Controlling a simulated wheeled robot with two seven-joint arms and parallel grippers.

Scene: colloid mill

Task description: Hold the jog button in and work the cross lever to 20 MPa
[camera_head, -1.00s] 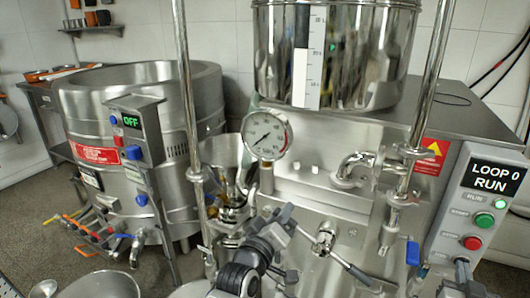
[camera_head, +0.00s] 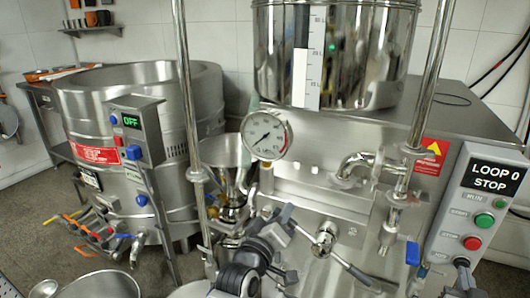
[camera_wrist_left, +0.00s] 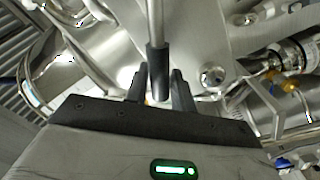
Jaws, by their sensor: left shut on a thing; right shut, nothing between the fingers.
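The cross lever's hub (camera_head: 325,238) is on the mill's front, with a spoke running down right. My left gripper (camera_head: 284,222) is left of the hub. In the left wrist view, its fingers (camera_wrist_left: 160,88) are closed around the dark grip (camera_wrist_left: 157,62) of one lever spoke. The pressure gauge (camera_head: 265,135) stands above left of the lever; its fine scale is too small to read. My right gripper (camera_head: 462,264) is shut and empty at the control panel's lower end, below the red STOP button (camera_head: 472,243). The jog button is not clearly visible, perhaps behind this gripper.
The panel display (camera_head: 491,178) reads LOOP 0 STOP, above a green START button (camera_head: 484,221). A blue-handled valve (camera_head: 412,253) hangs between lever and panel. A steel hopper (camera_head: 345,60) is above; a steel vat (camera_head: 90,120) stands at left.

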